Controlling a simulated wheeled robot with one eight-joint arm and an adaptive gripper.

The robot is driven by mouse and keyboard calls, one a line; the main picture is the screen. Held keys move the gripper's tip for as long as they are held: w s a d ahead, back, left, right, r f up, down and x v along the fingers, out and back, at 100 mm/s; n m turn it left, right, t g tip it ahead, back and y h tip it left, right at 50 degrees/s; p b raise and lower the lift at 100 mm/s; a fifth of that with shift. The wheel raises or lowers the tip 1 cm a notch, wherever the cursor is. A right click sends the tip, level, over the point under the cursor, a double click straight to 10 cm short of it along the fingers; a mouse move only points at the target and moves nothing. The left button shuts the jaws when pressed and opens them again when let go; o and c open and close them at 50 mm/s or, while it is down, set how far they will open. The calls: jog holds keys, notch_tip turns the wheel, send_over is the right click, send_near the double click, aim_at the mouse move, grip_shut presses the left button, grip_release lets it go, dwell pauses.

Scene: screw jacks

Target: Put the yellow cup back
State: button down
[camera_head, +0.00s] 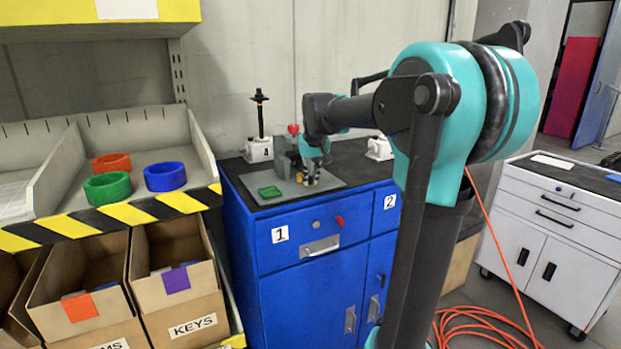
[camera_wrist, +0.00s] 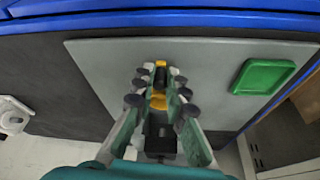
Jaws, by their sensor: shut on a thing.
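My gripper (camera_wrist: 160,80) is low over the grey plate (camera_wrist: 100,65) on the blue cabinet's top. Its fingers are closed around a small yellow and black piece (camera_wrist: 159,99), which appears to be the yellow cup; its shape is mostly hidden by the fingers. I cannot tell whether the piece touches the plate.
A green square dish (camera_head: 269,191) lies on the plate. A white jack marked 4 (camera_head: 259,150) and a red-topped grey device (camera_head: 293,130) stand behind; another white base (camera_head: 379,149) is to the right. Red (camera_head: 111,162), green (camera_head: 108,187) and blue (camera_head: 165,176) rings sit on the left shelf.

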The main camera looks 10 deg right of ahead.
jog(key=c, duration=1.6)
grip_release()
jog(key=shift+f, duration=0.1)
jog(key=shift+o, duration=0.2)
jog(key=v, duration=1.2)
jog(key=s+d+f, duration=0.1)
jog(key=s+f, duration=0.7)
jog(key=f, duration=0.3)
jog(key=s+d+f, duration=0.1)
jog(key=s+f, duration=0.7)
jog(key=f, duration=0.4)
jog(key=s+d+f, duration=0.1)
jog(key=s+f, duration=0.7)
jog(key=f, duration=0.4)
jog(key=shift+m, duration=0.4)
jog(key=shift+s+d+f, duration=0.15)
